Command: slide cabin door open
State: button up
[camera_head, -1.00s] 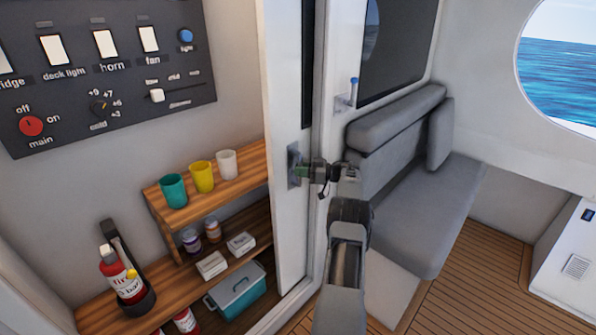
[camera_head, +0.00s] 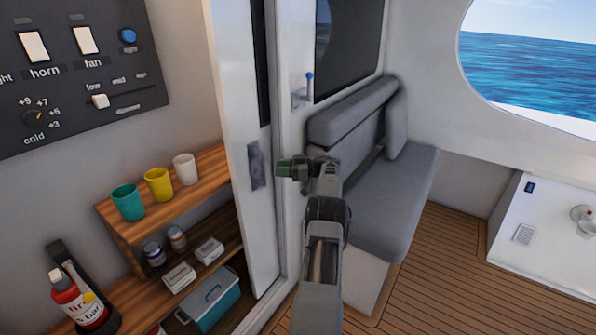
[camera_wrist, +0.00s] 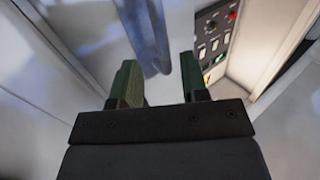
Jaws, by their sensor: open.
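The cabin door (camera_head: 240,200) is a white upright panel with a narrow dark window, seen at a steep angle in the head view. A grey handle plate (camera_head: 257,165) is on its face. Open space with shelves shows to the door's left; a white frame stands close at its right. My gripper (camera_head: 284,168) is open, just right of the handle plate, with a small gap between them in the picture. In the wrist view, the green fingers of my gripper (camera_wrist: 160,78) are apart with nothing held between them. A blurred blue-grey upright part (camera_wrist: 150,38) shows beyond them; I cannot tell what it is.
A switch panel (camera_head: 75,65) is on the left wall. Wooden shelves (camera_head: 200,180) hold cups, jars and boxes; a fire extinguisher (camera_head: 78,303) is at lower left. A grey bench (camera_head: 390,190) stands right of the frame. Wooden floor (camera_head: 450,270) is clear at the right.

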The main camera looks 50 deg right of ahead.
jog(key=v, duration=0.7)
jog(key=shift+d, duration=0.1)
dwell(0.5)
